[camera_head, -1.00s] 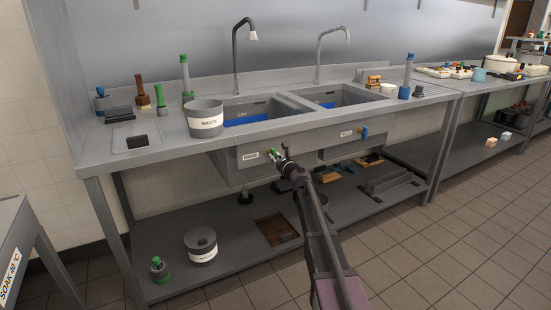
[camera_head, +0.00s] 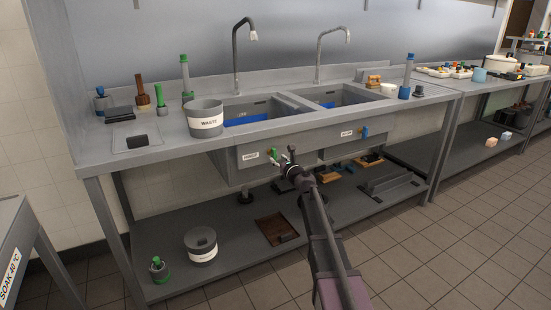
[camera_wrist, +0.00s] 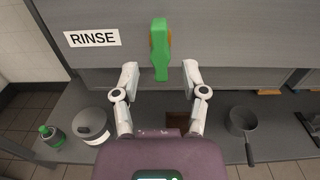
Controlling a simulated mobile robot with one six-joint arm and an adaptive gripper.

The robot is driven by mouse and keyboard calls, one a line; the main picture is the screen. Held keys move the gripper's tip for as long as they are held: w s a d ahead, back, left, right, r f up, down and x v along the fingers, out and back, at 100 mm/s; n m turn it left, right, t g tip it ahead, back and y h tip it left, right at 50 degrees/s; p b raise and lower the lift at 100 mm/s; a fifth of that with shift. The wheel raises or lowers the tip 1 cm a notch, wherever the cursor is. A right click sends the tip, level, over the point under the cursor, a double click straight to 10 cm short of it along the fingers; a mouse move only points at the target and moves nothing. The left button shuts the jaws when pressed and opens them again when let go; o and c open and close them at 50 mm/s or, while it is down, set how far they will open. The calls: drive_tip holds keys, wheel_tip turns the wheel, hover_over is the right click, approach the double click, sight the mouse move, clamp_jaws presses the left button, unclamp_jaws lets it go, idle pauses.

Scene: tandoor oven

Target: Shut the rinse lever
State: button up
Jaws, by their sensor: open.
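The rinse lever (camera_wrist: 160,48) is a green handle on the grey sink front, with an orange-brown part behind it. In the wrist view it hangs nearly upright, its lower end between the tips of my gripper (camera_wrist: 160,70). The fingers are open, one on each side, with a gap to the lever; the depth between them is hard to tell. A white RINSE label (camera_wrist: 92,38) is left of the lever. In the head view the lever (camera_head: 273,155) shows just left of my gripper (camera_head: 287,157), and I see no contact.
A blue lever (camera_head: 364,132) sits farther right on the sink front. A WASTE bucket (camera_head: 206,122) stands on the counter. The lower shelf holds a lidded pot (camera_wrist: 92,126), a green-topped bottle (camera_wrist: 52,137) and a saucepan (camera_wrist: 241,121). The floor in front is clear.

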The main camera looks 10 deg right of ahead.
drive_tip(key=v, duration=0.4)
idle(0.4)
drive_tip(key=s+a+f+n+g+y, duration=0.1)
drive_tip(key=s+a+f+n+g, duration=0.45)
drive_tip(key=s+n, duration=0.4)
drive_tip(key=s+a+f+n+g+y, duration=0.1)
drive_tip(key=s+a+f+n+g, duration=0.4)
drive_tip(key=s+n, duration=0.5)
drive_tip(key=s+d+f+n+g+h, duration=0.35)
drive_tip(key=s+n, duration=0.25)
drive_tip(key=s, duration=0.3)
drive_tip(key=s+d+f+n+g+h, duration=0.35)
drive_tip(key=s+f+n, duration=0.2)
drive_tip(key=s, duration=0.45)
wheel_tip(320, 180, up, 33)
drive_tip(key=n+p, duration=0.1)
drive_tip(key=p, duration=3)
drive_tip(key=shift+f+h+p, duration=0.25)
drive_tip(key=shift+h+p, duration=0.05)
